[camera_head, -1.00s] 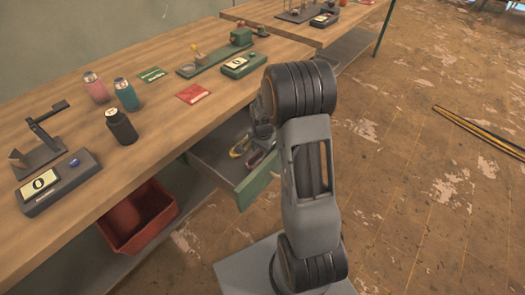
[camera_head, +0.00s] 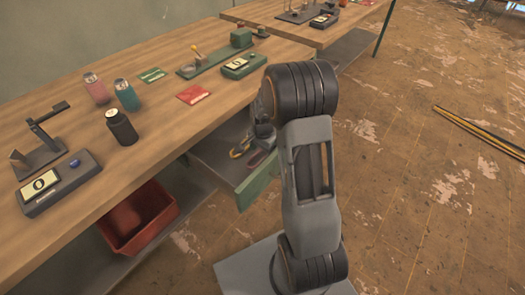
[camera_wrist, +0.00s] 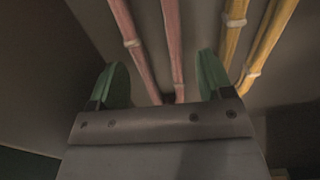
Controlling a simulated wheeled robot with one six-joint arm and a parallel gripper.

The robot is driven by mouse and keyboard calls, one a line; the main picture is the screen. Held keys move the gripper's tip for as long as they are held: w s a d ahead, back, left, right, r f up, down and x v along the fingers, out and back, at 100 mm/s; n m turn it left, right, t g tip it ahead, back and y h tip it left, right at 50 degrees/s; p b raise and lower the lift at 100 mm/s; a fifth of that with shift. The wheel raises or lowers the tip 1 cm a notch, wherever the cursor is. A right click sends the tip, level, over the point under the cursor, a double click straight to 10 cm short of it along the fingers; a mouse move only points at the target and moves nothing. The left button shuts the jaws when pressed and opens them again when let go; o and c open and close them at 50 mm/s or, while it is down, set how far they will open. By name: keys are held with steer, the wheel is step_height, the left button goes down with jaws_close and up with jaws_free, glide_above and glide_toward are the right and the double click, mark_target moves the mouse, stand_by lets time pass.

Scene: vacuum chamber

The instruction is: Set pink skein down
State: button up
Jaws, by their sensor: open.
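The pink skein (camera_wrist: 174,45) lies on the drawer floor in the wrist view, its two strands running between my fingers, with pale ties around them. My gripper (camera_wrist: 158,82) has its green-tipped fingers spread apart, one on each side of the pink strands. I cannot tell whether either finger touches them. The strands' near ends are hidden behind the gripper body. In the head view the pink skein (camera_head: 257,158) shows as a small reddish loop in the open drawer (camera_head: 258,181), and the gripper is mostly hidden by my arm.
A yellow skein (camera_wrist: 234,30) lies right beside the right finger. Drawer walls are close on the left. Above, the workbench (camera_head: 165,120) holds pink, teal and black bottles (camera_head: 121,127), a red packet (camera_head: 194,94) and instruments. A red bin (camera_head: 137,217) stands below.

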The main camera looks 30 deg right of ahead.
step_height(320, 180, up, 11)
steer(key=p, duration=0.2)
steer(key=s+a+r+n+t, duration=0.1)
steer(key=s+a+r+n, duration=0.3)
steer(key=s, duration=0.4)
steer(key=s+a+r+n+t, duration=0.2)
steer(key=s+a+r+n, duration=0.2)
steer(key=s+n, duration=0.4)
steer(key=shift+a+n, duration=0.4)
steer(key=shift+a, duration=0.45)
steer(key=shift+r, duration=0.1)
